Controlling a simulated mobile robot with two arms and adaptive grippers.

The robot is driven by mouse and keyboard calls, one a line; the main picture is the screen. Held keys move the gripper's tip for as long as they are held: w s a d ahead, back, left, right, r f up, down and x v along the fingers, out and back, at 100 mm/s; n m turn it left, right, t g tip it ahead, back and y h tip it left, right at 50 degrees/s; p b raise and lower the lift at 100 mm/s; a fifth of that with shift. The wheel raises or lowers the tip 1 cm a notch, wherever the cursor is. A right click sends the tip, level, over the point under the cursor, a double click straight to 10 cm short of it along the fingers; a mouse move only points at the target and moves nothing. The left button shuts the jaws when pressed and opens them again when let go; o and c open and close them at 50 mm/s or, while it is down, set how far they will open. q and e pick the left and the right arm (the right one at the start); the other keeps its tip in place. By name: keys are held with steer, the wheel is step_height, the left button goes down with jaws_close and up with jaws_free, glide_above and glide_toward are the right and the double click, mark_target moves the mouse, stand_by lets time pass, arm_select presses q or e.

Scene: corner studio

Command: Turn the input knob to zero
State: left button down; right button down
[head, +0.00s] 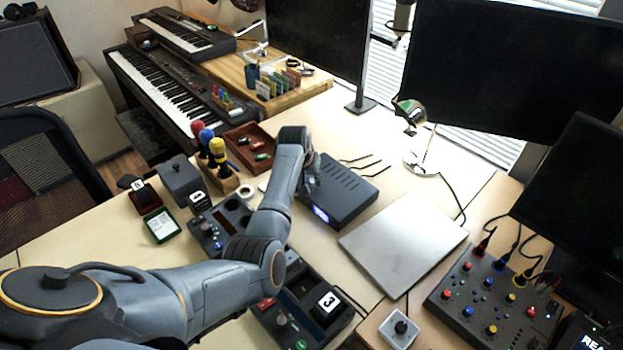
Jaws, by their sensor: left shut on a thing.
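A dark box (345,192) with a slotted top and a small lit blue display on its front stands on the pale desk. My left arm reaches across from the lower left. My left gripper (309,183) is at the box's front left end, shut on what appears to be the input knob there. The knob itself is hidden behind the gripper and wrist, so its setting cannot be read. My right gripper is not in view.
A closed silver laptop (404,243) lies right of the box. A panel with coloured knobs (492,305) is at lower right. A desk lamp (424,158) stands behind.

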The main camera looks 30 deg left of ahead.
arm_select(q)
steer(key=n+p, duration=0.1)
steer(key=n+y+p, duration=0.1)
steer(key=shift+d+r+n, duration=0.15)
steer(key=shift+n, duration=0.15)
steer(key=shift+d+n+y+p, duration=0.1)
steer(key=shift+n+y+p, duration=0.3)
steer(key=shift+n, duration=0.5)
steer(key=shift+w+f+n+g+y, duration=0.1)
steer(key=shift+f+n+g+y, duration=0.15)
steer(key=shift+n, duration=0.65)
steer(key=shift+d+n+g+y+b, duration=0.1)
steer(key=shift+n+g+y+b, duration=0.25)
steer(key=shift+n+b, duration=0.4)
steer(key=shift+w+n+y+b, duration=0.15)
steer(key=shift+n+y+b, duration=0.25)
steer(key=shift+n, duration=0.65)
steer(key=n+g+b, duration=0.1)
steer(key=n+b, duration=0.1)
steer(key=b, duration=0.1)
steer(key=shift+d+n, duration=0.1)
steer(key=shift+n, duration=0.3)
steer(key=shift+w+n+g+y+b, duration=0.1)
steer(key=shift+n+g+y+b, duration=0.2)
steer(key=shift+n+g+b, duration=0.35)
steer(key=shift+r, duration=0.1)
